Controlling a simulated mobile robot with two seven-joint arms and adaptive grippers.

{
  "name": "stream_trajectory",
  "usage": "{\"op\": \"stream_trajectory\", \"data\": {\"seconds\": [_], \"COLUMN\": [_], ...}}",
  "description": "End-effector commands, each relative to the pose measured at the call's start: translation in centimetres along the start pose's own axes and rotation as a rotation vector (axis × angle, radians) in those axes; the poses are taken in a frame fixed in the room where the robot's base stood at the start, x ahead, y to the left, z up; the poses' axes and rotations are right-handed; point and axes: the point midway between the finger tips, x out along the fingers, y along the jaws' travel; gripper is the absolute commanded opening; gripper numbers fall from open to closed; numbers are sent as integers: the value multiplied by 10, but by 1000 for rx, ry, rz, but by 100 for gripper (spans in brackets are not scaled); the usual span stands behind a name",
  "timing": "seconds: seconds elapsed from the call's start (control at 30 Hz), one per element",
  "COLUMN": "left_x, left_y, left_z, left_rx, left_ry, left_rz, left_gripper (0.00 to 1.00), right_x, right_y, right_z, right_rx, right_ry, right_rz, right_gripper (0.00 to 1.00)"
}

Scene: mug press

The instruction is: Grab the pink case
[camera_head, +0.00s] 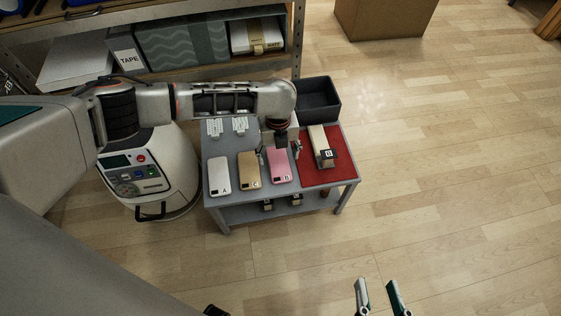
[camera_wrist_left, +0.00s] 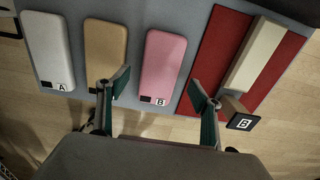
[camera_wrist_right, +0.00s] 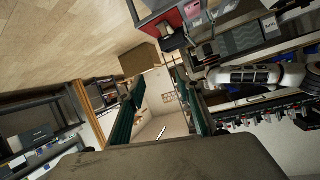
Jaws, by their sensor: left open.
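The pink case (camera_head: 279,166) lies flat on the grey table, third from the left in a row, with a label B at its near end. In the left wrist view the pink case (camera_wrist_left: 163,62) is whole and unobstructed. My left gripper (camera_wrist_left: 158,84) is open and empty, its fingers to either side of the case in that view. In the head view the left gripper (camera_head: 288,146) hangs over the case's far end; its height above the case is hard to judge. My right gripper (camera_head: 378,292) is open and empty, away from the table at the bottom.
A tan case (camera_head: 249,169) and a white case (camera_head: 219,176) lie left of the pink one. A red mat (camera_head: 343,163) with a cream block (camera_head: 319,139) is to its right. A dark bin (camera_head: 318,99) stands behind. A white machine (camera_head: 150,178) stands left of the table.

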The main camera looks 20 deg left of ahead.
Motion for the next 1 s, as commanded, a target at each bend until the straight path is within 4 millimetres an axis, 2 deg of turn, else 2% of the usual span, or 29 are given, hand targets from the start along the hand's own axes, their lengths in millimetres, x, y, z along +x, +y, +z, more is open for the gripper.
{"op": "stream_trajectory", "data": {"seconds": [0.03,0.1,0.37,0.4,0.53,0.57,0.87,1.0], "left_x": [22,30,27,27,27,27,27,15], "left_y": [4,4,0,0,1,1,1,0], "left_z": [-7,-6,-1,-1,-2,-2,-2,0], "left_rx": [1,0,0,0,-1,-1,-1,-1], "left_ry": [14,13,1,1,2,2,3,-1], "left_rz": [11,10,2,1,2,2,3,-1], "left_gripper": [65,65,65,63,29,27,27,27], "right_x": [1,2,2,2,2,2,2,2], "right_y": [-6,-12,-16,-16,-16,-16,-16,-14], "right_z": [13,15,10,10,10,10,9,2], "right_rx": [48,96,132,131,131,131,129,102], "right_ry": [-16,-9,8,8,8,8,9,16], "right_rz": [-7,-16,-23,-23,-23,-23,-23,-20], "right_gripper": [35,35,35,35,35,35,35,35]}}
